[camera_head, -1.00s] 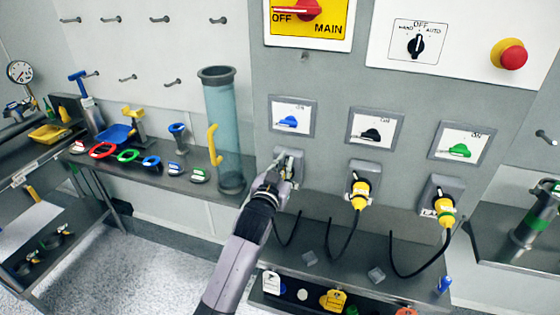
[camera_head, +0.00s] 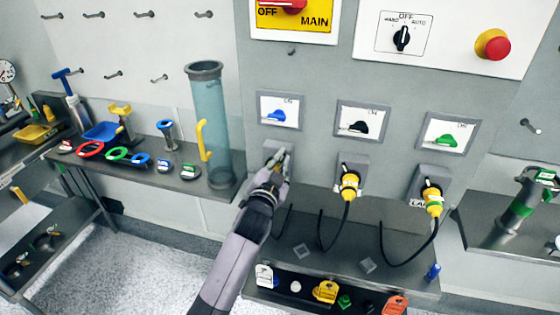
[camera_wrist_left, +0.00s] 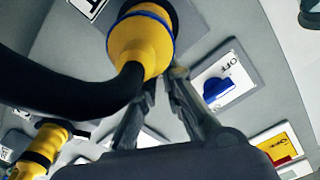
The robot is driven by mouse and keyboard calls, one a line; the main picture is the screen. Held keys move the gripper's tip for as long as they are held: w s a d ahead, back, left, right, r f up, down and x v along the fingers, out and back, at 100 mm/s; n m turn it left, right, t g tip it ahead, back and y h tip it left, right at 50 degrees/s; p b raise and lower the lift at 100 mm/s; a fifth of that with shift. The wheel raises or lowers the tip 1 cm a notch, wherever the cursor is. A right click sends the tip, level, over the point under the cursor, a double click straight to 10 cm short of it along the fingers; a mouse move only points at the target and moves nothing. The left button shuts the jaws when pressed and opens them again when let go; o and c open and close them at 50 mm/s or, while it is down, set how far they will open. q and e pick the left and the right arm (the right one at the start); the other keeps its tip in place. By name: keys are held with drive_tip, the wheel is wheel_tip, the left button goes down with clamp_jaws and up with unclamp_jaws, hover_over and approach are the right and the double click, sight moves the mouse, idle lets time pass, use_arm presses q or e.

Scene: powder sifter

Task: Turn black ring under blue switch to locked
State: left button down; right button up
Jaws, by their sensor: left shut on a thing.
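The blue switch (camera_head: 277,114) is in the leftmost of three white panels on the grey cabinet; in the left wrist view (camera_wrist_left: 222,88) it is right of the fingers. The socket (camera_head: 277,148) below it is mostly hidden by my left gripper (camera_head: 280,165). In the left wrist view, a yellow plug (camera_wrist_left: 140,45) with a blue band sits in the black ring (camera_wrist_left: 187,28). My left fingertips (camera_wrist_left: 165,78) are shut at the ring's edge, beside the plug. The ring's lock marking cannot be read. My right gripper is not in view.
Two more yellow plugs (camera_head: 349,184) (camera_head: 432,201) with black cables are to the right, under the black and green switches. A clear blue tube (camera_head: 210,125) stands on the shelf to the left. A ledge with loose tags (camera_head: 325,291) lies below.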

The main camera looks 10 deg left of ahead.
use_arm(q)
drive_tip(key=c, duration=1.7)
unclamp_jaws()
drive_tip(key=shift+s, duration=0.1)
drive_tip(key=s, duration=1.1)
drive_tip(key=shift+s+a, duration=0.2)
drive_tip(key=shift+s, duration=0.2)
